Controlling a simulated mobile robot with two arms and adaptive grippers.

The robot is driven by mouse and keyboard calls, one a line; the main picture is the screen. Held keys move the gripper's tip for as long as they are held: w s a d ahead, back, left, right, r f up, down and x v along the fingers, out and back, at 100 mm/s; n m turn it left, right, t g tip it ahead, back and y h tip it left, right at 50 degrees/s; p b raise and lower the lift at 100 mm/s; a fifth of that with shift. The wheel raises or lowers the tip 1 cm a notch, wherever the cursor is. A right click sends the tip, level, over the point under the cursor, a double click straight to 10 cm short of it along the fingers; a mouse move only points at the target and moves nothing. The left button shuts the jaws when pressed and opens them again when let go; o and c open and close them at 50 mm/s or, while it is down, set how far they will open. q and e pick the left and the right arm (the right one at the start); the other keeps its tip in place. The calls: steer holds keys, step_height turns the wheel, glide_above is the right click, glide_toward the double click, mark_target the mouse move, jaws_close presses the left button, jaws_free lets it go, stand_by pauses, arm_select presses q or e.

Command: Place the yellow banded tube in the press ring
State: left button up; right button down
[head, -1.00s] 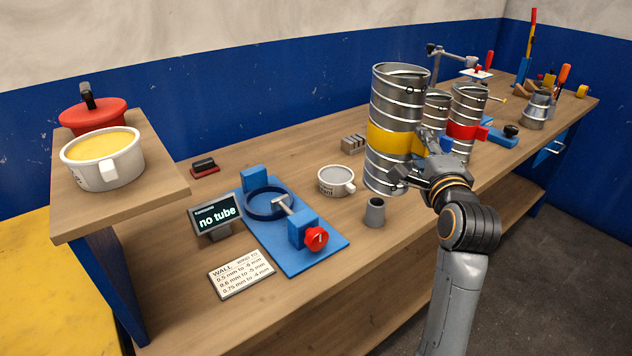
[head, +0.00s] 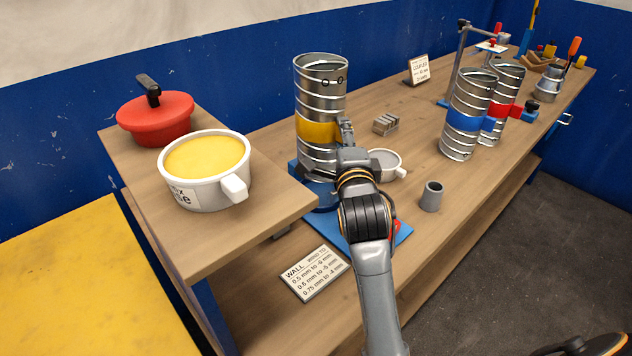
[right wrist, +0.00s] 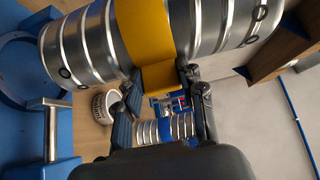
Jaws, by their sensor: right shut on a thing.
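The yellow banded tube (head: 321,90) is a tall ribbed metal cylinder, upright in the head view. My right gripper (head: 346,132) is shut on the yellow tab of its band, which shows between the fingers in the right wrist view (right wrist: 160,76). The blue press ring (head: 322,194) shows just below the tube and partly behind my arm. In the right wrist view the ring (right wrist: 12,98) lies by the tube's lower end. My left gripper is not in view.
A raised shelf (head: 140,240) with a white pot (head: 205,185) and red pot (head: 155,118) stands close left. A white mug (head: 385,163) and grey cup (head: 431,197) are to the right. Blue-banded (head: 464,122) and red-banded (head: 508,75) tubes stand farther right. A wall card (head: 314,273) lies in front.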

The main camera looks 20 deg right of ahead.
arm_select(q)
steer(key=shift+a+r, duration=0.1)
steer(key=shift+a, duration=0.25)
arm_select(e)
step_height(320, 180, down, 8)
steer(key=shift+s+f, duration=0.1)
steer(key=shift+f, duration=0.2)
steer(key=c, duration=0.8)
jaws_free()
steer(key=shift+d, duration=0.1)
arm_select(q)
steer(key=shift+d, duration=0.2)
